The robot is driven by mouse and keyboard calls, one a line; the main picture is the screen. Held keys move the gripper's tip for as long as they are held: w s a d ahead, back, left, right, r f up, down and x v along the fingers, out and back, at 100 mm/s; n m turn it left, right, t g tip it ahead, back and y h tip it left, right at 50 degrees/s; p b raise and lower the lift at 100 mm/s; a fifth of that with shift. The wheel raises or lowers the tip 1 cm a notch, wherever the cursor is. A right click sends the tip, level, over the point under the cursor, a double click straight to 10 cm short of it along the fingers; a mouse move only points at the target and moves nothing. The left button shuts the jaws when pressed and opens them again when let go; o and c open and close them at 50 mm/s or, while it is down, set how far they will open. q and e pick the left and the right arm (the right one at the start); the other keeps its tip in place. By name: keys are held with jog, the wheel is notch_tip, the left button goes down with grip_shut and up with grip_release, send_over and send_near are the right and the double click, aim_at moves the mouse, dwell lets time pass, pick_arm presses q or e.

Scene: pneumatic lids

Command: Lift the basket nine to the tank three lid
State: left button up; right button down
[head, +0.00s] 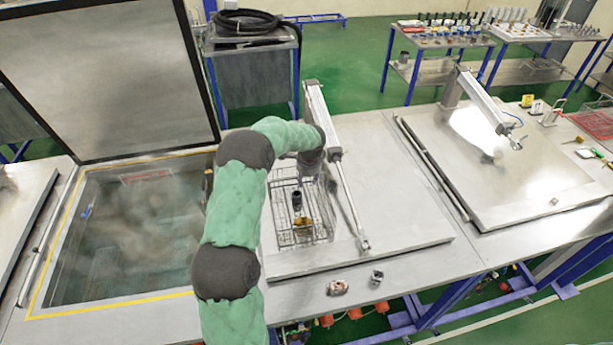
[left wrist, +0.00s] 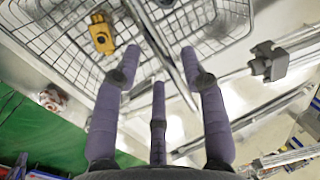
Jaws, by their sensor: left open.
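A wire basket (head: 282,228) stands on the closed middle tank lid (head: 400,215), with a yellow part (head: 302,222) and a dark part (head: 297,200) inside. In the left wrist view the basket mesh (left wrist: 222,28) fills the top and the yellow part (left wrist: 101,36) shows. My left gripper (head: 312,165) hangs over the basket's far right side. Its purple fingers (left wrist: 160,68) are spread open, with a metal bar crossing between them; I cannot tell whether they touch it. No tank or basket number is legible. My right gripper is out of view.
The left tank (head: 140,230) is open, its big lid (head: 110,75) raised. Another closed lid (head: 530,175) lies to the right, with a pneumatic arm (head: 485,100). Two small metal parts (head: 338,287) (head: 376,277) lie on the front ledge. A hose cart (head: 252,60) stands behind.

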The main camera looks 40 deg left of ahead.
pick_arm(q)
jog(key=w+a+p+v, duration=0.1)
jog(key=p+v, duration=0.7)
jog(key=v, duration=1.6)
jog(key=shift+w+a+r, duration=0.35)
jog(key=shift+a+r, duration=0.15)
jog(key=shift+a, duration=0.35)
jog(key=shift+f, duration=0.1)
